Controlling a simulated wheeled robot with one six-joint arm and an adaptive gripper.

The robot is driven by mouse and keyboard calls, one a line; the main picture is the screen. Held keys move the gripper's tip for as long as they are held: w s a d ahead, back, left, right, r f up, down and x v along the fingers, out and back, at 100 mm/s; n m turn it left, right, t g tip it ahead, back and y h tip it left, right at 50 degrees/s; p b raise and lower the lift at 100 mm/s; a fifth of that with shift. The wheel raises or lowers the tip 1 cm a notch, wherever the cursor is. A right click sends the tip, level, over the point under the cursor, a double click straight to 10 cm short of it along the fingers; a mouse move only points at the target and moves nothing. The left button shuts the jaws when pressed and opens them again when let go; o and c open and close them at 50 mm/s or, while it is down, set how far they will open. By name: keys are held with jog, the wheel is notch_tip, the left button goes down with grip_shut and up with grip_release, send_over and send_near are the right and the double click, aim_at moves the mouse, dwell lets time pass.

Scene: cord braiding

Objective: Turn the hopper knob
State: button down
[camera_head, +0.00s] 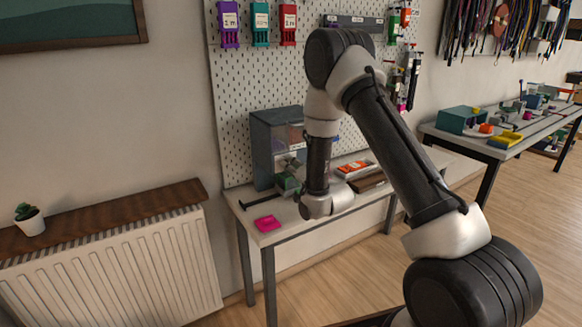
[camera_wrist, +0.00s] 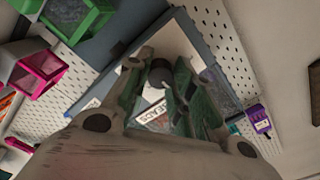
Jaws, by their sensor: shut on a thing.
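The hopper (camera_head: 265,150) is a clear-walled box with a blue-grey frame at the back left of the workbench. In the wrist view its frame (camera_wrist: 206,52) and a white label with partly covered lettering (camera_wrist: 152,113) show behind the fingers. My gripper (camera_wrist: 161,73) is at the hopper's front, with its green-grey fingers closed in around the dark round knob (camera_wrist: 159,69). The fingers cover part of the knob and the label. How far the knob is turned cannot be told. In the head view my wrist hides most of the gripper and the knob.
A pink tray (camera_head: 267,223) lies at the bench's front left, and a green tray (camera_wrist: 77,17) is close to the gripper. An orange-and-white box (camera_head: 354,168) lies right of my wrist. A pegboard (camera_head: 232,100) with coloured holders stands behind.

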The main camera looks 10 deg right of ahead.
jog(key=c, duration=1.2)
grip_release()
jog(key=shift+s, duration=0.1)
jog(key=v, duration=1.2)
